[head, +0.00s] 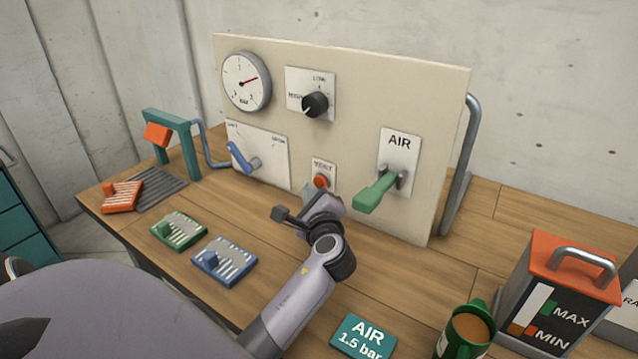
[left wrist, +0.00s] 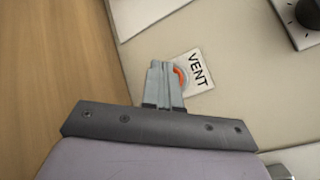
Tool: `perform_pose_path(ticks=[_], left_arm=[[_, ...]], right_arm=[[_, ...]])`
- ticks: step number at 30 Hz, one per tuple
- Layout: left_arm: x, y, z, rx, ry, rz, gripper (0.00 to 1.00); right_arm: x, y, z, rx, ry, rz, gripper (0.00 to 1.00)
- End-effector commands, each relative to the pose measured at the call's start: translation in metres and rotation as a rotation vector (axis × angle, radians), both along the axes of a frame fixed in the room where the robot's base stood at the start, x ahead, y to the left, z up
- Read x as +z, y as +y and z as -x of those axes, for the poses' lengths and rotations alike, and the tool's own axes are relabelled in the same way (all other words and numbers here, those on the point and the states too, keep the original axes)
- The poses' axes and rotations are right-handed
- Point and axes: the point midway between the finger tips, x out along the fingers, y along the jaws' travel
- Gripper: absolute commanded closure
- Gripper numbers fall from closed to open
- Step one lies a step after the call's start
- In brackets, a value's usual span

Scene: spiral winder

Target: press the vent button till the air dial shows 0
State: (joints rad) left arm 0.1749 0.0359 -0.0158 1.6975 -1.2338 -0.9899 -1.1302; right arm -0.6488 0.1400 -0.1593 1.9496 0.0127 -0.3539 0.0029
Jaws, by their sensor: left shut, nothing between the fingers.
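The vent button (head: 320,181) is a red-orange knob on a small white plate low on the upright panel. In the left wrist view the plate reads VENT (left wrist: 197,70), and my fingers partly hide the button (left wrist: 180,76). My left gripper (head: 308,190) is shut and empty, its fingertips right by the button; I cannot tell whether they touch it. The air dial (head: 246,81) is a round white gauge at the panel's upper left. Its red needle points right and slightly up; its numbers are too small to read surely. My right gripper is not in view.
The panel (head: 350,70) also bears a black knob (head: 315,104), a blue lever (head: 243,158) and a green AIR handle (head: 377,191). An AIR 1.5 bar card (head: 363,337), a green mug (head: 466,335) and an orange-topped box (head: 560,290) stand right.

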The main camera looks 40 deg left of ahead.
Motion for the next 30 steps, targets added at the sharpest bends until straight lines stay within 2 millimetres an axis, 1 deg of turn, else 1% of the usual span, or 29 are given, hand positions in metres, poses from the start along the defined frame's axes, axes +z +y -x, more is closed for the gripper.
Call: perform_pose_path(ticks=[15, 23, 30], left_arm=[[0.0001, 0.0, -0.0003, 0.0, 0.0, 0.0, 1.0], [0.0006, 0.0009, -0.008, 0.0, -0.001, 0.001, 1.0], [0.0002, 0.0011, -0.0086, 0.0, 0.0, 0.0, 1.0]], right_arm=[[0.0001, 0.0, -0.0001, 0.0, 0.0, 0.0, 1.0], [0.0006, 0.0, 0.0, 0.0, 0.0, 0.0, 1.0], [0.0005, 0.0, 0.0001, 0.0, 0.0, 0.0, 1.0]])
